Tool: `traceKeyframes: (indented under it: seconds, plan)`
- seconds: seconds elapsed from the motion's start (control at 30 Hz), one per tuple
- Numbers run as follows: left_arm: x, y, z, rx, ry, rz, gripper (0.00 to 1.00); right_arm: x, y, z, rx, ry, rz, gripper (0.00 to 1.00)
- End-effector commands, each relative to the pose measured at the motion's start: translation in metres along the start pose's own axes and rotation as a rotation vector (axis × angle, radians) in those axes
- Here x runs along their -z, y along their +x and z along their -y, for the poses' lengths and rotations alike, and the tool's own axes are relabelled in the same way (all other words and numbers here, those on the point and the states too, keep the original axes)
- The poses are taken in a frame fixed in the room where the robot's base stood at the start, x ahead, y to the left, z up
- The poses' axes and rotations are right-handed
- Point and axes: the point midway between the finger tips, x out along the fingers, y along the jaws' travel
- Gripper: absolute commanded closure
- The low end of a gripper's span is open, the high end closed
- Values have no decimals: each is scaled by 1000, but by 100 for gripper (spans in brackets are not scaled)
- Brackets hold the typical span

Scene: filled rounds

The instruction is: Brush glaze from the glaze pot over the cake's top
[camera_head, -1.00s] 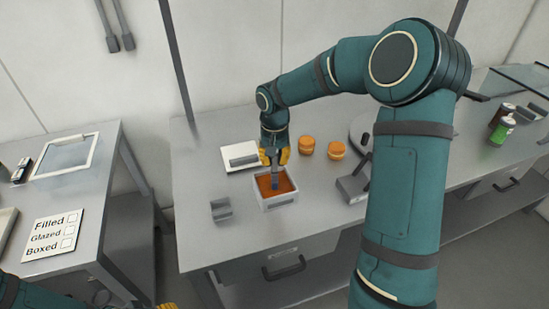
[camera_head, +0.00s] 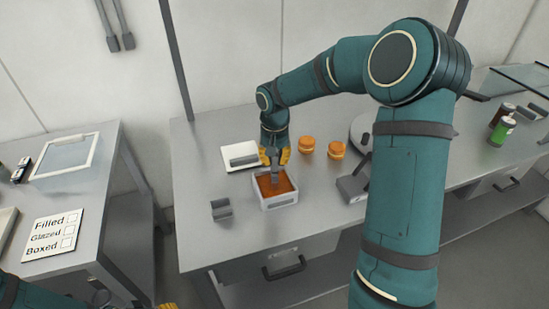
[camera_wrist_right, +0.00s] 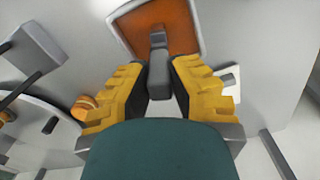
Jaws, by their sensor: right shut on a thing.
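The glaze pot (camera_head: 280,204) is a square, pale-rimmed container of orange-brown glaze on the middle table. My right gripper (camera_head: 274,160) is right above it, shut on the grey brush (camera_head: 275,177), whose lower end is down in the glaze. In the right wrist view the brush (camera_wrist_right: 158,45) stands between the yellow fingers, over the pot (camera_wrist_right: 197,12); its bristles are hidden. Two round orange-brown cakes, a left one (camera_head: 307,145) and a right one (camera_head: 336,149), sit right of the gripper. Only a yellow tip of my left gripper (camera_head: 167,306) shows at the bottom edge.
A white board with a grey block (camera_head: 240,156) lies behind the pot. A small grey holder (camera_head: 221,209) stands left of it, and a grey box (camera_head: 352,188) right. The left table holds a checklist card (camera_head: 52,234) and a framed panel (camera_head: 66,156). Bottles (camera_head: 502,130) stand far right.

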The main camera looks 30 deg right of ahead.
Motion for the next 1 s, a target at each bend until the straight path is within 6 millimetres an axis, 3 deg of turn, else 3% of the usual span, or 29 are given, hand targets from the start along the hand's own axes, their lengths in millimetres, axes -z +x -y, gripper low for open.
traceKeyframes:
  seconds: [1.0]
  plan:
    - [6,-45,-17,0,0,0,53,0,-70,0,0,0,0,100]
